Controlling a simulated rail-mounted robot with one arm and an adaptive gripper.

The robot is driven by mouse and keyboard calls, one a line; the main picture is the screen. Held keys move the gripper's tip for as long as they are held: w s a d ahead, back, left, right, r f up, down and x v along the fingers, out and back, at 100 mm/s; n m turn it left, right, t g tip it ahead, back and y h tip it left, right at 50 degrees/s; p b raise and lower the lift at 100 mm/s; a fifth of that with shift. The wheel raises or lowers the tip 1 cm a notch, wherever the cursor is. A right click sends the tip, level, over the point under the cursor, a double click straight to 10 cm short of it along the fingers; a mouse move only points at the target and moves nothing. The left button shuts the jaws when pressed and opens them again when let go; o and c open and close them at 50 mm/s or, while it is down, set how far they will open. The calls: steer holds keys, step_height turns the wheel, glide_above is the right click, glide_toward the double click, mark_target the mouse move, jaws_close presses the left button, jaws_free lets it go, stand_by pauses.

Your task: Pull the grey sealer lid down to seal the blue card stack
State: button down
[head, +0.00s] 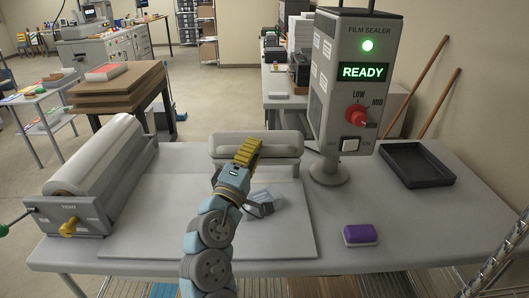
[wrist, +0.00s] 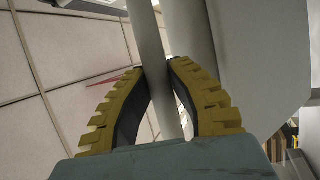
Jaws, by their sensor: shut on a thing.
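The grey sealer lid (head: 285,145) shows in the head view at the back of the pale sealer board (head: 150,222), with a rounded grey bar along it. My gripper (head: 249,148), with yellow ribbed fingers, is at the front of the lid. In the wrist view the two fingers (wrist: 155,72) are shut on a slim grey bar (wrist: 144,25) of the lid, which passes between them. The lid looks raised at the back of the board. The blue card stack (head: 268,194) lies on the board, partly hidden by my arm.
A film sealer post (head: 340,100) stands right of the lid, its display reading READY. A purple-topped block (head: 360,235) and a black tray (head: 415,165) lie on the right of the table. A film roll (head: 105,155) stands at left.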

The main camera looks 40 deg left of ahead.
steer(key=s+d+f+m+t+b, duration=0.1)
steer(key=s+d+f+b, duration=0.1)
steer(key=f+b, duration=0.6)
steer(key=s+d+f+m+t+b, duration=0.1)
steer(key=s+d+f+t+b, duration=0.1)
steer(key=f+b, duration=0.6)
steer(key=shift+s+f+h+b, duration=0.15)
steer(key=shift+s+h+b, duration=0.3)
steer(key=shift+b, duration=1.05)
steer(key=shift+s, duration=0.1)
steer(key=c, duration=1.2)
jaws_free()
steer(key=shift+c, duration=0.2)
steer(key=shift+s+f, duration=0.1)
